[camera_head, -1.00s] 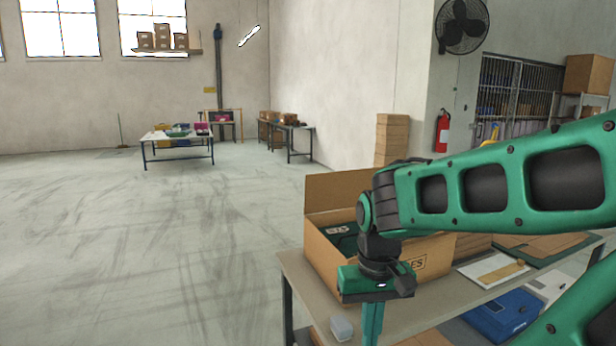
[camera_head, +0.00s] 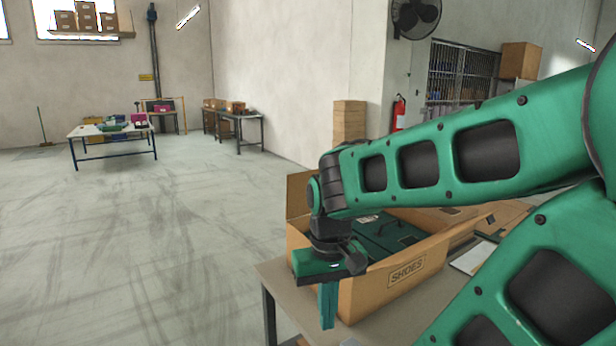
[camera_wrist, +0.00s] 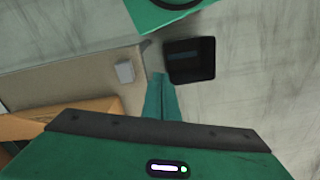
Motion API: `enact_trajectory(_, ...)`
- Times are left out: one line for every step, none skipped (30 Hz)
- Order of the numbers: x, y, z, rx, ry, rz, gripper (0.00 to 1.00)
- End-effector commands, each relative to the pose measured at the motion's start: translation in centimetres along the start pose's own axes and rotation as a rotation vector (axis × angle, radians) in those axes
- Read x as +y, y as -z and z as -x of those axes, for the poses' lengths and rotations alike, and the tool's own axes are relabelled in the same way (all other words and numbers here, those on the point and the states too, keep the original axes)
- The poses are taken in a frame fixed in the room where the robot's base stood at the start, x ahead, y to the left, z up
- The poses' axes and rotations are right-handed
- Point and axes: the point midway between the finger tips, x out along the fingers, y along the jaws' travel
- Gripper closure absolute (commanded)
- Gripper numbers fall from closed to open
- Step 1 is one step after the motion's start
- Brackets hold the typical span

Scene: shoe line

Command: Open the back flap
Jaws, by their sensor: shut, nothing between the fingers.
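The open cardboard box (camera_head: 375,298), marked SHOES, stands on the table's left end with a dark green box (camera_head: 392,232) inside. Another flap (camera_head: 465,228) slants outward at the right end. I cannot tell which is the back flap. My gripper (camera_head: 328,322) points down just outside the box's near left corner, shut and empty. In the wrist view, my gripper's fingers (camera_wrist: 160,82) are together, and the box's cardboard edge (camera_wrist: 95,108) is at lower left.
The box's table (camera_head: 280,283) has a bare strip at its near left edge. A small pale block (camera_wrist: 125,71) lies there in the wrist view. Open floor (camera_head: 150,250) spreads to the left. A stack of cartons (camera_head: 349,132) stands behind the box.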

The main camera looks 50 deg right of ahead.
Motion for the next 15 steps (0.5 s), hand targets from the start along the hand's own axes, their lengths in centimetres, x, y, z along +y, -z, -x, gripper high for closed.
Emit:
enact_trajectory(0.0, 0.0, 0.0, 0.0, 0.0, 0.0, 1.0)
enact_trajectory(0.0, 0.0, 0.0, 0.0, 0.0, 0.0, 1.0)
enact_trajectory(0.0, 0.0, 0.0, 0.0, 0.0, 0.0, 1.0)
enact_trajectory(0.0, 0.0, 0.0, 0.0, 0.0, 0.0, 1.0)
enact_trajectory(0.1, -0.2, 0.1, 0.003, 0.001, -0.002, 1.0)
enact_trajectory(0.6, -0.8, 0.6, 0.014, 0.005, -0.012, 1.0)
enact_trajectory(0.7, -0.7, 0.8, 0.017, 0.003, -0.025, 1.0)
enact_trajectory(0.7, -0.5, 0.9, 0.021, 0.001, -0.043, 1.0)
enact_trajectory(0.6, 0.1, 1.3, 0.027, -0.005, -0.077, 1.0)
enact_trajectory(0.6, 0.5, 1.6, 0.032, -0.01, -0.109, 1.0)
enact_trajectory(0.5, 1.1, 1.9, 0.039, -0.015, -0.147, 1.0)
enact_trajectory(0.5, 2.0, 2.5, 0.049, -0.023, -0.206, 1.0)
enact_trajectory(0.5, 2.8, 2.9, 0.058, -0.028, -0.257, 1.0)
enact_trajectory(0.5, 3.6, 3.4, 0.066, -0.033, -0.311, 1.0)
enact_trajectory(0.5, 4.8, 4.0, 0.08, -0.037, -0.389, 1.0)
